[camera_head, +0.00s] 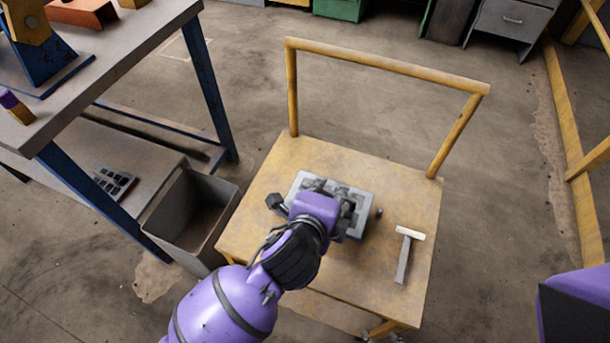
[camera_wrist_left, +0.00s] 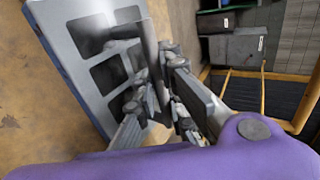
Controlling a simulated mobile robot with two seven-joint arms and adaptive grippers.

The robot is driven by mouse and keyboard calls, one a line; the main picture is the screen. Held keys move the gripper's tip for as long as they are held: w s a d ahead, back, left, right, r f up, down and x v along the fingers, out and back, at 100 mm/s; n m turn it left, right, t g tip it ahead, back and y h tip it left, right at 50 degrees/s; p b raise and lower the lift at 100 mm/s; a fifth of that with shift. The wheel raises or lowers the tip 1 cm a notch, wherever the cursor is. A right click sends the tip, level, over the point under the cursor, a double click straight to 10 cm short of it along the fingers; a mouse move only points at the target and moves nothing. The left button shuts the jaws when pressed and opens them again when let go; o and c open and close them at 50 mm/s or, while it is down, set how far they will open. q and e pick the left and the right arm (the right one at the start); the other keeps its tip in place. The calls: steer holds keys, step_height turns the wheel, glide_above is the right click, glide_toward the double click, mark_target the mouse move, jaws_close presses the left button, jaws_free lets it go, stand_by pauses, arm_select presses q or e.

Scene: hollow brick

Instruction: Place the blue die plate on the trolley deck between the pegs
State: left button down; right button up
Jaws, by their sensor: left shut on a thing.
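The die plate (camera_head: 357,196) is a pale grey-blue slab over the middle of the yellow trolley deck (camera_head: 265,225). In the left wrist view the plate (camera_wrist_left: 52,42) shows a blue side and several dark rectangular openings. My left gripper (camera_head: 335,200) is over the plate in the head view, and its fingers (camera_wrist_left: 160,95) are shut on the plate's upright middle part. I cannot tell whether the plate touches the deck. A dark knob (camera_head: 276,202) shows left of the plate and a small dark one (camera_head: 379,212) right of it; they may be pegs. My right gripper is out of view.
A T-shaped metal tool (camera_head: 404,258) lies on the deck, right of the plate. The trolley's yellow handle (camera_head: 385,66) rises at the back. A grey bin (camera_head: 190,215) and a workbench (camera_head: 120,70) stand at the left. The deck's back left is clear.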

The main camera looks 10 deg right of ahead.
arm_select(q)
steer(key=f, duration=0.1)
steer(key=f+b, duration=0.1)
steer(key=f, duration=0.1)
steer(key=shift+d+f, duration=0.2)
steer(key=shift+d, duration=0.2)
steer(key=shift+w, duration=0.1)
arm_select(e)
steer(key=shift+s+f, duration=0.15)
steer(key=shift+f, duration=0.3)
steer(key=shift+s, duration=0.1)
arm_select(q)
steer(key=c, duration=1.8)
jaws_free()
steer(key=shift+f, duration=0.2)
steer(key=shift+c, duration=0.2)
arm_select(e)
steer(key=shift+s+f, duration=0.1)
arm_select(q)
steer(key=shift+a+r, duration=0.1)
steer(key=p+v, duration=0.2)
steer(key=v, duration=1)
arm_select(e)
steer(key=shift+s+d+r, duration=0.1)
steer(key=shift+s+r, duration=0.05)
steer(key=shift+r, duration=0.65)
